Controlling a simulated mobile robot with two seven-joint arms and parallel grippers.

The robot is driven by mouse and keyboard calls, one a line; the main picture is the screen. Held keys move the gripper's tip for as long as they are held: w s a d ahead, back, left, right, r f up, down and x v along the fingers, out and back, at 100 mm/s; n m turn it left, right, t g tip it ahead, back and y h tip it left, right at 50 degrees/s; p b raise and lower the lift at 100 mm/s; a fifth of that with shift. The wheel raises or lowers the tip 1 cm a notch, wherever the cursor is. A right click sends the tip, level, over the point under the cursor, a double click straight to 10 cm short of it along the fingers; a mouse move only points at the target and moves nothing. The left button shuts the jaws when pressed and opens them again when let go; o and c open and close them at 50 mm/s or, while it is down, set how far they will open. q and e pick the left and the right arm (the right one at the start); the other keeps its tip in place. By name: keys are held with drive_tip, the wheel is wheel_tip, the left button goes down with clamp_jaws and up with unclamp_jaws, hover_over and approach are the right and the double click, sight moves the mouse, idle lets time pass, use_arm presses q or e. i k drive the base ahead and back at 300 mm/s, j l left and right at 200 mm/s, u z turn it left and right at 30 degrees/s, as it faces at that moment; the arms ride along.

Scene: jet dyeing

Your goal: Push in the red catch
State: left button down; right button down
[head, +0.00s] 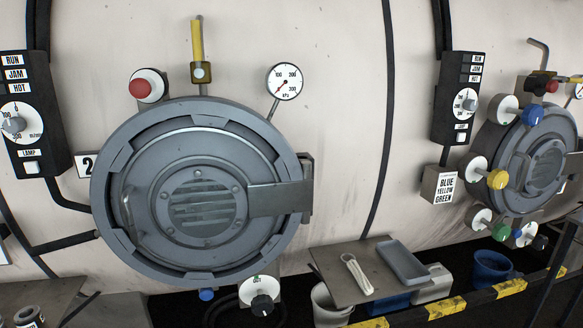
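A red round button-like part (139,88) sticks out of a white round base beside the upper left rim of the round grey door (150,240) marked 2. I take it to be the red catch. It stands clear of its base, and nothing touches it. A smaller red part (551,86) sits at the top of the second round door (515,170) at the right. I cannot tell which of the two the task means. The grey door looks closed, with a broad hinge arm (275,199) on its right. Neither of my grippers is in view.
A yellow-sleeved lever (196,42) and a pressure gauge (285,81) stand above the door. Control boxes (45,165) flank it. A small shelf (340,285) bears a white tool and a grey tray (403,262). A yellow-black rail (446,307) runs at lower right.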

sight(147, 86)
drive_tip(key=l+u, duration=0.15)
drive_tip(key=u, duration=0.5)
drive_tip(key=l+u, duration=0.6)
drive_tip(key=l, duration=0.25)
drive_tip(key=k+l, duration=0.1)
drive_tip(key=l, duration=0.25)
drive_tip(key=l+u, duration=0.1)
drive_tip(key=l, duration=0.25)
drive_tip(key=k+l, duration=0.15)
drive_tip(key=l, duration=0.2)
drive_tip(key=k+l+u, duration=0.1)
drive_tip(key=l, duration=0.25)
